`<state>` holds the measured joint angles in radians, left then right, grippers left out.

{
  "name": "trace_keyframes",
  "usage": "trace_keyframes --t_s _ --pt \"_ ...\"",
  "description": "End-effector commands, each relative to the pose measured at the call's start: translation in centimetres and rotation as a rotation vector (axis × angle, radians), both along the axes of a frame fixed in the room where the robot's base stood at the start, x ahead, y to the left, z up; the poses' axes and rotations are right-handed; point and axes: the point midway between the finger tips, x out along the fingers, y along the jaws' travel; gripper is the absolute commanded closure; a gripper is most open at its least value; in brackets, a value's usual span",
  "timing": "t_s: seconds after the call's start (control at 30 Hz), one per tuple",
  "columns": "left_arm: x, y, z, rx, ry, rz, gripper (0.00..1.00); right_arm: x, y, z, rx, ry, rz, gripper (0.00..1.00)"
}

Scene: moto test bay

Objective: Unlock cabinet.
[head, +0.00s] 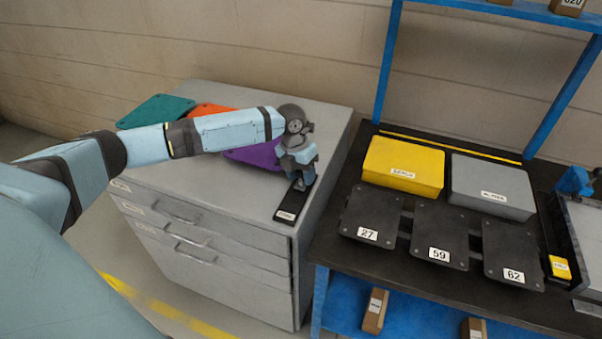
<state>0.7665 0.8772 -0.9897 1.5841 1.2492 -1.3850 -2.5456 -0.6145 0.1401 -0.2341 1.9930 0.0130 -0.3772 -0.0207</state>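The grey cabinet (240,195) stands at the centre against the wall, with several drawers on its front; the drawers look shut. A black strip-like piece with a white label (286,215) lies on its top near the right front edge. My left arm reaches in across the cabinet top. My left gripper (303,183) points down at the far end of the black piece, at or just above it. Its fingers are small and partly hidden, so I cannot tell whether they hold anything. My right gripper is out of view.
Teal (156,111), orange (207,110) and purple (254,154) plates lie on the cabinet behind my arm. The dark workbench (340,249) to the right holds a yellow box (403,164), a grey box (492,185) and black plates marked 27, 59 and 62.

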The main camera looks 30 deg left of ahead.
Motion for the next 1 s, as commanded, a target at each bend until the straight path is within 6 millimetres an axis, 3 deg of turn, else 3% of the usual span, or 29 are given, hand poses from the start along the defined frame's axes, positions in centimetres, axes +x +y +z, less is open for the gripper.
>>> trace_keyframes --t_s 0.03,0.17,0.2,0.37,0.67,1.0 --pt "0.0 0.0 0.0 0.0 0.0 0.0 0.67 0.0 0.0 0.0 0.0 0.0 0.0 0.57" --pt "0.0 0.0 0.0 0.0 0.0 0.0 0.97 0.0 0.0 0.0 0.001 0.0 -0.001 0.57" --pt "0.0 0.0 0.0 0.0 0.0 0.0 1.0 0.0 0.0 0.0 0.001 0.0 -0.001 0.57" --pt "-0.8 -0.2 0.3 0.0 0.002 0.0 1.0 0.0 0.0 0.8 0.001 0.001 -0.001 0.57" --pt "-5.8 -1.4 0.3 0.0 0.003 -0.001 1.0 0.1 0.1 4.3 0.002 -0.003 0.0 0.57" --pt "-6.3 -1.6 0.0 -0.002 0.003 -0.002 1.0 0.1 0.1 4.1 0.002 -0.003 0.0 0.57"
